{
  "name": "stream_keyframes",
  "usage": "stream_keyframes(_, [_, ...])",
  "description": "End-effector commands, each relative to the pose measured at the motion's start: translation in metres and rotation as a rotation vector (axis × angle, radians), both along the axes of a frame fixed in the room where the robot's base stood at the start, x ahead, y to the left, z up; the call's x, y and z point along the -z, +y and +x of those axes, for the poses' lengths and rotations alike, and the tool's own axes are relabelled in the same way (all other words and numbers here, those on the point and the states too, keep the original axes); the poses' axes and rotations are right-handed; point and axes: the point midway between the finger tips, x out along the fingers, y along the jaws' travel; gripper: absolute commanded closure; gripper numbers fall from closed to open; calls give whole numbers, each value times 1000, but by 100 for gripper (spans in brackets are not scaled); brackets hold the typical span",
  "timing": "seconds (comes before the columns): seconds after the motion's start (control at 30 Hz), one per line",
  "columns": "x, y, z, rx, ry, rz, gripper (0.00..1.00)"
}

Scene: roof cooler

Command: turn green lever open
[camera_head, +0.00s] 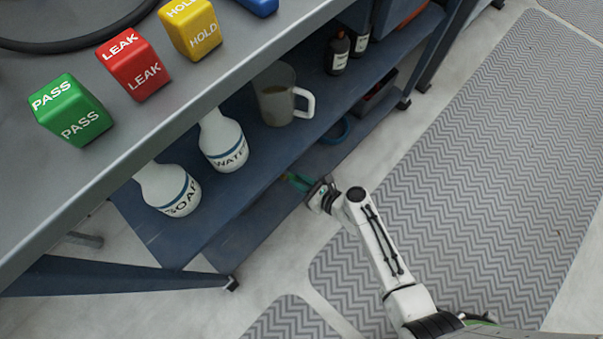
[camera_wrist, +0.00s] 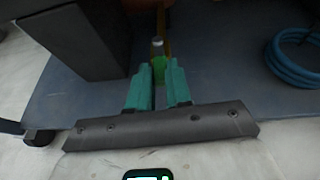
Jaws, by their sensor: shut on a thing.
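The green lever (camera_wrist: 160,66) shows in the wrist view as a bright green piece between and just beyond my fingertips, with a pale round end above it and a yellowish upright part behind. My gripper (camera_wrist: 159,72) has teal fingers, a small gap apart, shut on the lever. In the head view my gripper (camera_head: 298,181) reaches in under the blue shelf at its front edge. The lever cannot be made out there, and the shelf hides what lies deeper.
Above are a grey bench with PASS (camera_head: 72,110), LEAK (camera_head: 133,66) and HOLD (camera_head: 190,28) blocks, and a blue shelf with bottles and a jug (camera_head: 277,95). A dark block (camera_wrist: 83,42) stands left of my fingers; a coiled blue hose (camera_wrist: 295,58) lies right. The patterned mat (camera_head: 480,150) is clear.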

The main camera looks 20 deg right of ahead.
Motion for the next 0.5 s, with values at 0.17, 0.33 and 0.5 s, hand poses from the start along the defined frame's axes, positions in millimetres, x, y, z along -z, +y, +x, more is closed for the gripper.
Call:
stream_keyframes(0.17, [0,0,0,-2,-1,0,69])
stream_keyframes(0.33, [0,0,0,-1,-1,0,55])
stream_keyframes(0.5, [0,0,0,-1,0,0,55])
